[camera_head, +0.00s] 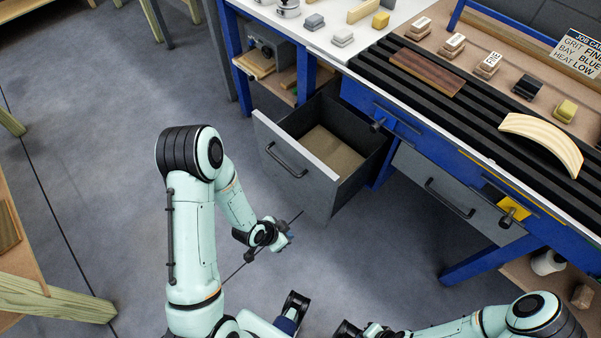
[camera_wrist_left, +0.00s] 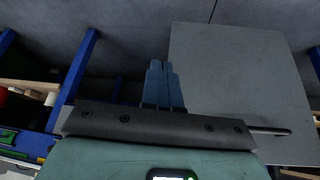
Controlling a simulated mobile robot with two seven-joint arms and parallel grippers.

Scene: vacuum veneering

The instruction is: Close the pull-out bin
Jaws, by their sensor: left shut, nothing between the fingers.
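The pull-out bin (camera_head: 268,152) stands open below the bench's left part, an open-topped dark box with a grey front panel and a dark bar handle (camera_head: 285,160). Its brownish bottom shows, and I see nothing lying in it. My left gripper (camera_head: 291,235) is shut and empty, low in front of the bin and apart from the front panel in the head view. In the left wrist view its blue fingers (camera_wrist_left: 160,75) are together, with a plain grey panel (camera_wrist_left: 240,80) beyond and to the right. My right gripper is not shown clearly.
A closed grey drawer (camera_head: 450,190) with a handle and a yellow tag sits right of the bin. A blue bench leg (camera_head: 306,78) and an open shelf stand left of it. The grey floor (camera_head: 100,120) left of my left arm is clear.

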